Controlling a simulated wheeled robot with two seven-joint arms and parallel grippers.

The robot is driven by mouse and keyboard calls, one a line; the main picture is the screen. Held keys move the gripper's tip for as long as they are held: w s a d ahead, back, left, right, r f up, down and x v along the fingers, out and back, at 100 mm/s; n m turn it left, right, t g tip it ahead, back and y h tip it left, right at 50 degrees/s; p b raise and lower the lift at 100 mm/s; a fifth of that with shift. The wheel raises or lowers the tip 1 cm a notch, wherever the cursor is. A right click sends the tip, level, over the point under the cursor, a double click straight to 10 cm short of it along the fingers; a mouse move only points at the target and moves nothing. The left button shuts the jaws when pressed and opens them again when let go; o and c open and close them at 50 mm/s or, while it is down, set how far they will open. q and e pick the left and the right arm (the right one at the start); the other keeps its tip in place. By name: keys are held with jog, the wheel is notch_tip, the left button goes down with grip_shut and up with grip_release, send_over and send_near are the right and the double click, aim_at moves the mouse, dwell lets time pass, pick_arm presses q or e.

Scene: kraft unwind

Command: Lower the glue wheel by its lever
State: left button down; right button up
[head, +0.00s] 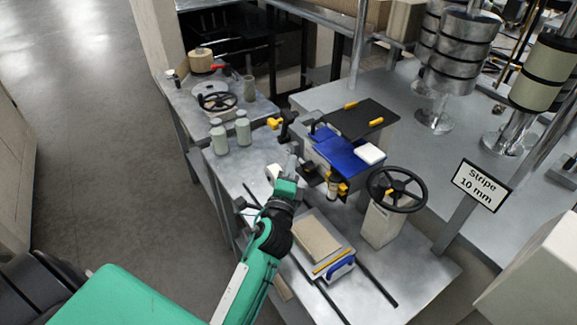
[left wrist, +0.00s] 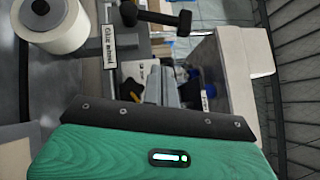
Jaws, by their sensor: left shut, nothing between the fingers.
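My left gripper (head: 293,152) reaches forward over the metal workbench, shut and empty. Its fingers (left wrist: 160,86) also show in the left wrist view. A white roll (head: 273,172) stands just left of the gripper; in the left wrist view it (left wrist: 56,25) is at the upper left. Beside it a label (left wrist: 108,45) seems to read "Glue wheel". A black lever with a thick handle (left wrist: 155,17) lies beyond the fingertips, apart from them. A black arm (head: 286,125) beyond the gripper in the head view may be this lever. The wheel's contact below is hidden. My right gripper is not in view.
A blue-topped unit (head: 343,152) and a black handwheel (head: 397,189) stand right of the gripper. Two pale bottles (head: 243,127) stand behind left. A board with a blue handle (head: 341,267) lies in front. A "Stripe 10 mm" sign (head: 481,185) is at right.

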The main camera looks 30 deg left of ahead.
aim_at(287, 127)
pick_arm(q)
jog(key=w+a+r+p, duration=0.2)
jog(key=w+a+p, duration=0.1)
jog(key=w, duration=0.4)
jog(key=shift+w+a, duration=0.4)
jog(key=shift+a, duration=0.5)
jog(key=shift+r+p, duration=0.15)
jog(key=shift+p, duration=0.25)
